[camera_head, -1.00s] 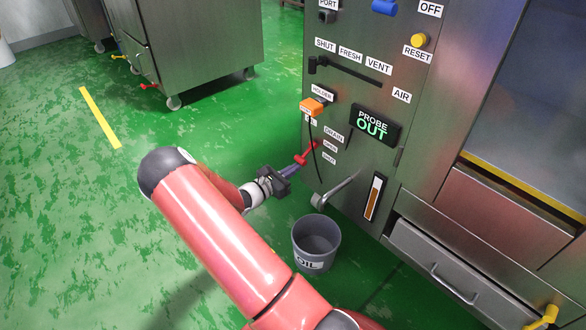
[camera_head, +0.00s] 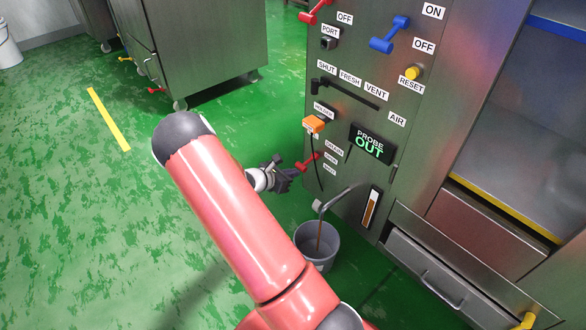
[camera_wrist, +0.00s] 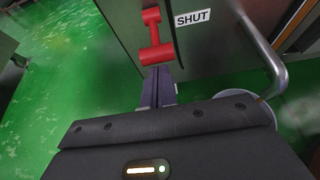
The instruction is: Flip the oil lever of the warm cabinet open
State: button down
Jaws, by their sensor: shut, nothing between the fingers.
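The red oil lever (camera_head: 308,162) is on the warm cabinet's front (camera_head: 345,175), beside the labels DRAIN, OPEN and SHUT. Its handle points out to the lower left. In the wrist view the red lever (camera_wrist: 154,40) is upright in the picture, left of the SHUT label (camera_wrist: 193,18). My gripper (camera_wrist: 158,86) is shut and empty, its fingertips at the lever's lower crossbar; I cannot tell whether they touch. In the head view my gripper (camera_head: 291,174) is just left of the lever. A brown stream (camera_head: 319,237) falls from the spout (camera_head: 335,198) into the grey bucket (camera_head: 305,238).
An orange probe plug (camera_head: 314,123) with a black cable hangs beside the lever. A PROBE OUT display (camera_head: 370,144), a brown level gauge (camera_head: 371,208) and a drawer (camera_head: 432,267) are to the right. Green floor (camera_head: 70,220) is open to the left.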

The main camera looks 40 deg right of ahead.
notch_tip(320, 180, up, 3)
jog(key=shift+r+y+p, duration=0.1)
jog(key=shift+y+p, duration=1.1)
jog(key=shift+p, duration=0.05)
jog(key=shift+d+r, duration=0.2)
jog(key=shift+r, duration=0.35)
jog(key=shift+f, duration=0.15)
jog(key=shift+r+p, duration=0.7)
jog(key=shift+r, duration=0.15)
send_near(301, 164)
jog(key=v, duration=0.7)
jog(key=shift+w+r, duration=0.15)
jog(key=shift+r, duration=0.1)
